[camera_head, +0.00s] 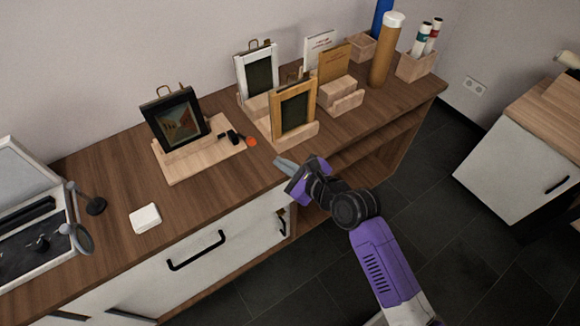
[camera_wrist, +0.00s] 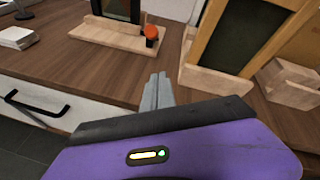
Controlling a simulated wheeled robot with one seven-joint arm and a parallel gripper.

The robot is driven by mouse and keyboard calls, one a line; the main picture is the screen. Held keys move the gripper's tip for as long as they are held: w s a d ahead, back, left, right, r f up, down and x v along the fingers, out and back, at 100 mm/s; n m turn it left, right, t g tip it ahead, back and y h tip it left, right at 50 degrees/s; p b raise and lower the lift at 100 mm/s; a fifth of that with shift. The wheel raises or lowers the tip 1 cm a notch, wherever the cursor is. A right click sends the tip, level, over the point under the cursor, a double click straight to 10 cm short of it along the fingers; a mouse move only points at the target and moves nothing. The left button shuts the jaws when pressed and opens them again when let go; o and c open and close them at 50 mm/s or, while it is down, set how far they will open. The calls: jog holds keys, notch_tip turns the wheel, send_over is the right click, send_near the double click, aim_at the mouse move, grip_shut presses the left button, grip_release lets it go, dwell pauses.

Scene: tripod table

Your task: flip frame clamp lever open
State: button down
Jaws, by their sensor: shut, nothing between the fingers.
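A dark picture frame (camera_head: 175,119) stands upright on a wooden base board (camera_head: 200,157) on the sideboard; its lower part also shows in the wrist view (camera_wrist: 121,10). At the base's right end is a small black clamp (camera_head: 233,136) whose lever carries an orange-red tip (camera_head: 252,142). In the wrist view the orange tip (camera_wrist: 152,32) sits above a short black part. My gripper (camera_head: 278,162) is shut and empty, in front and to the right of the tip, with a visible gap. Its closed fingers (camera_wrist: 158,78) point toward the base.
A light wood frame (camera_head: 294,107) on a stand is close to the right of my gripper; a white frame (camera_head: 257,75) is behind it. A white box (camera_head: 145,217) lies to the left. The sideboard top between box and base is clear.

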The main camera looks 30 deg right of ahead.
jog(key=x, duration=0.3)
jog(key=shift+w+a+f, duration=0.1)
jog(key=shift+w+f, duration=0.05)
jog(key=shift+w, duration=0.15)
jog(key=shift+w+a+r+p, duration=0.25)
jog(key=shift+w+a+r, duration=0.05)
jog(key=shift+w+r, duration=0.25)
jog(key=shift+w+a+r+p, duration=0.25)
jog(key=shift+w+a+r, duration=0.1)
jog(key=shift+w+r, duration=0.15)
jog(key=shift+w+a+r, duration=0.2)
jog(key=shift+a+r, duration=0.05)
jog(key=shift+r, duration=0.05)
